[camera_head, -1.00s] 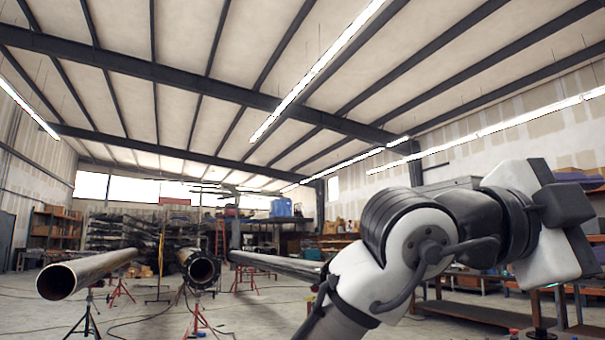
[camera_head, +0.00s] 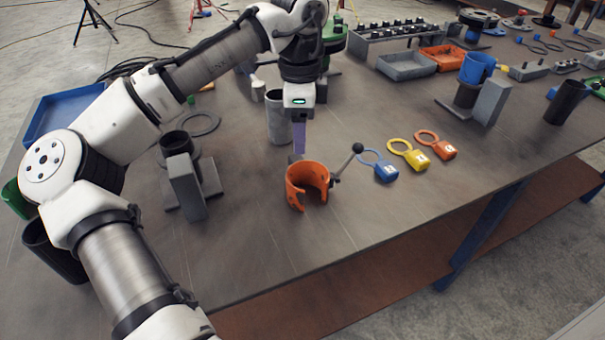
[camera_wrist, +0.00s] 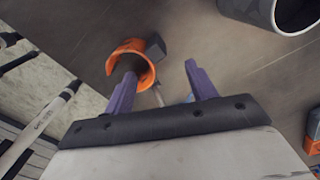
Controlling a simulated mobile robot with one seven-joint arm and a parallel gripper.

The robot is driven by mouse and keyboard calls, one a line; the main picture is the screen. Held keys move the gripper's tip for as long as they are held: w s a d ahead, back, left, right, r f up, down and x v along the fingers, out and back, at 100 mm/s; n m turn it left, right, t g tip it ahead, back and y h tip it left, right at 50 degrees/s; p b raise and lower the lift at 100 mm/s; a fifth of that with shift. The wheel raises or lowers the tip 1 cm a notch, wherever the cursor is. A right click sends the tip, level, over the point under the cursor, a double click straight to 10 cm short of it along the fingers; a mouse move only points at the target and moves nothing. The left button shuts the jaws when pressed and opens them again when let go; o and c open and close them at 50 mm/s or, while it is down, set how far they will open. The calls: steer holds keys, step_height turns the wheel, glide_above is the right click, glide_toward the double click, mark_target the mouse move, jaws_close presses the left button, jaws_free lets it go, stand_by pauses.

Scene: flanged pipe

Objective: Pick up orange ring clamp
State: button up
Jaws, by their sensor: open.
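The orange ring clamp (camera_head: 308,181) stands on the workbench near its front edge, its gap facing the front. A dark lever with a round black knob (camera_head: 357,148) sticks up from its right side. My gripper (camera_head: 298,150) points down just above and behind the clamp in the head view. In the wrist view the clamp (camera_wrist: 127,60) lies beyond the left purple finger, which covers part of it. My gripper (camera_wrist: 160,85) is open, with nothing seen between its fingers. Whether a finger touches the clamp cannot be told.
A grey cylinder (camera_head: 279,118) stands close behind my gripper. Blue (camera_head: 385,172), yellow (camera_head: 418,160) and orange (camera_head: 446,152) padlock-like tags lie to the right. A pipe on a grey bracket (camera_head: 186,185) stands left. Bare bench (camera_head: 400,205) lies right of the clamp.

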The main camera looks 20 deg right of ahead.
mark_target(303, 158)
step_height(303, 158, down, 3)
steer(key=shift+f, duration=0.1)
steer(key=f, duration=0.4)
steer(key=shift+s+d, duration=0.1)
steer(key=shift+s, duration=0.3)
steer(key=shift+f, duration=0.55)
jaws_close()
